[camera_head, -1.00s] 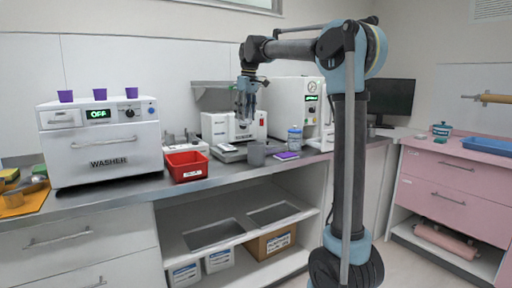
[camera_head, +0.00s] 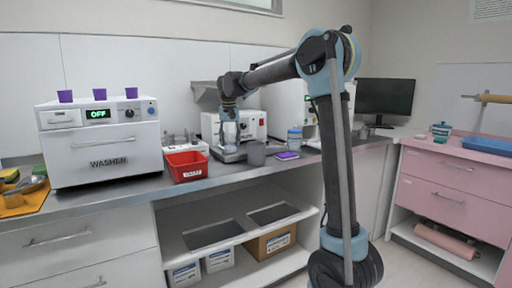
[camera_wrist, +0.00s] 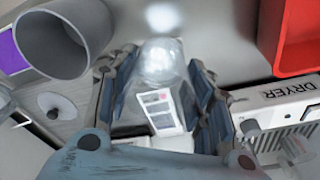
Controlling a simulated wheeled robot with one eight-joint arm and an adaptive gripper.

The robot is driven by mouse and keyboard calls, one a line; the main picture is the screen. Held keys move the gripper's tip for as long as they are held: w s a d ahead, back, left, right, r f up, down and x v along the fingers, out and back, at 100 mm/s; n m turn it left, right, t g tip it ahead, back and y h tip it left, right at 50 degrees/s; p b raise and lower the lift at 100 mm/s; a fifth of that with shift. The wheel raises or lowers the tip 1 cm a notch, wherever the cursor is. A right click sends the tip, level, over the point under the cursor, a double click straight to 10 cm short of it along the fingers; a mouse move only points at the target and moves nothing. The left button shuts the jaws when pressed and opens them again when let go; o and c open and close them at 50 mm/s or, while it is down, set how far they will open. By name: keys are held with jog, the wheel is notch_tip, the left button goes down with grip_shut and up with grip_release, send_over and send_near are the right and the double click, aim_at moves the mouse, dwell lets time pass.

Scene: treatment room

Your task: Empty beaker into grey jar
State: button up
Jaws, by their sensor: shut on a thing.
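The grey jar (camera_head: 256,153) stands open on the counter. It also shows large at the upper left of the wrist view (camera_wrist: 62,42). My gripper (camera_head: 229,112) is shut on a clear beaker (camera_head: 230,133), just left of the jar and apart from it. In the wrist view the beaker (camera_wrist: 158,62) sits between the two fingers of my gripper (camera_wrist: 162,90), with a white label (camera_wrist: 160,110) showing. I cannot tell what is inside the beaker.
A red bin (camera_head: 186,166) stands left of the jar. A purple item (camera_head: 287,155) and a blue-lidded bottle (camera_head: 295,138) are to its right. The white dryer (camera_wrist: 285,115) shows in the wrist view. A washer (camera_head: 100,140) stands farther left.

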jog(key=shift+a+f+m, duration=0.25)
jog(key=shift+f+m, duration=0.15)
jog(key=shift+f, duration=0.1)
jog(key=shift+d, duration=0.15)
jog(key=shift+d+r+y, duration=0.35)
jog(key=shift+d+y, duration=0.4)
jog(key=shift+y, duration=0.25)
jog(key=shift+w+d+r+y+p, duration=0.15)
jog(key=shift+d+r+y, duration=0.2)
jog(key=shift+r+y, duration=0.2)
jog(key=shift+s+d+r+y+p, duration=0.1)
jog(key=shift+d+r+y+p, duration=0.05)
jog(key=shift+d+r+y, duration=0.3)
jog(key=d+y, duration=0.1)
jog(key=y, duration=0.1)
jog(key=d+r+y, duration=0.1)
jog(key=y, duration=0.1)
jog(key=d+r+y, duration=0.1)
jog(key=y, duration=0.2)
jog(key=shift+w+d+r+m+g+p, duration=0.2)
jog(key=shift+m+g+p, duration=0.1)
jog(key=shift+m+p, duration=0.1)
jog(key=shift+d+r+y+p, duration=0.15)
jog(key=shift+y+p, duration=0.25)
jog(key=shift+y, duration=0.4)
jog(key=shift+d+r+y+p, duration=0.15)
jog(key=shift+y+p, duration=0.25)
jog(key=shift+y, duration=0.4)
